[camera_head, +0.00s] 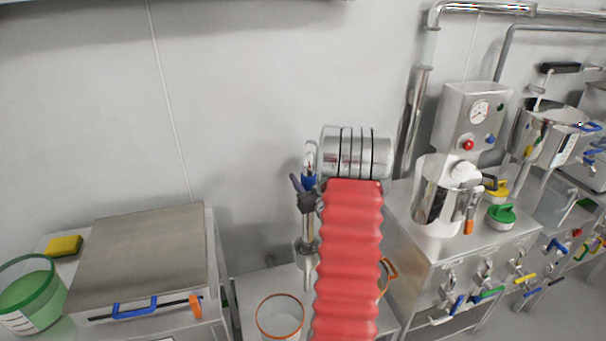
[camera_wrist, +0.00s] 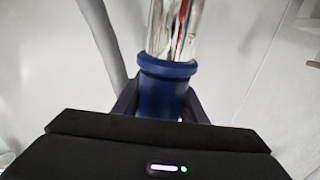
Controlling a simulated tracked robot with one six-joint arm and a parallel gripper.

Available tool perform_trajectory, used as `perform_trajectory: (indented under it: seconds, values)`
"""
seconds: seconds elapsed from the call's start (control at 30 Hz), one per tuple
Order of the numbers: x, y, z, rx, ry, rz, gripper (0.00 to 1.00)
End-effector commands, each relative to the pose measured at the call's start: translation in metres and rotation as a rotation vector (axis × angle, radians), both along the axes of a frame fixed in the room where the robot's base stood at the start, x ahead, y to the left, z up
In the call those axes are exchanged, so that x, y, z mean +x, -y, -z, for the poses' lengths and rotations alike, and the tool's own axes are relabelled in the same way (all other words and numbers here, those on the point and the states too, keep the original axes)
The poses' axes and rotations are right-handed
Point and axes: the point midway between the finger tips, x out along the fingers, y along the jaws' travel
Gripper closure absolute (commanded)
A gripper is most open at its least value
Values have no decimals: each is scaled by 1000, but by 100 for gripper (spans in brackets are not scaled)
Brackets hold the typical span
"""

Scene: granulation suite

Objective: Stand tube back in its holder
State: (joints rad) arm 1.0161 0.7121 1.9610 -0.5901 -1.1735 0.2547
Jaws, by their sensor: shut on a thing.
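My gripper (camera_wrist: 162,104) is shut on the blue collar, one dark finger on either side. In the head view my gripper (camera_head: 307,185) is raised in front of the wall, left of my red arm sleeve, with the shiny tube end (camera_head: 310,157) above it. A slim metal piece with a flared part (camera_head: 307,255) shows below the gripper; I cannot tell what it belongs to. I cannot make out the tube's holder for sure.
An orange-rimmed container (camera_head: 280,316) stands on a low table below. A steel-topped bench (camera_head: 145,255) with a yellow sponge (camera_head: 64,246) and a green-rimmed tub (camera_head: 30,295) is at left. A steel cabinet (camera_head: 460,245) bearing a metal jug (camera_head: 436,195) is at right.

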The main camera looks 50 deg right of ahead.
Motion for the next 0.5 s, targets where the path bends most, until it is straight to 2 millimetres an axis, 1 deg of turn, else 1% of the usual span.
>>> perform_trajectory:
  seconds: [0.1, 0.2, 0.5]
  values:
    - [0, 0, 8, -1, 0, 0, 100]
    - [0, 0, 11, -2, 1, 0, 100]
    - [0, 0, 13, -2, 1, 0, 100]
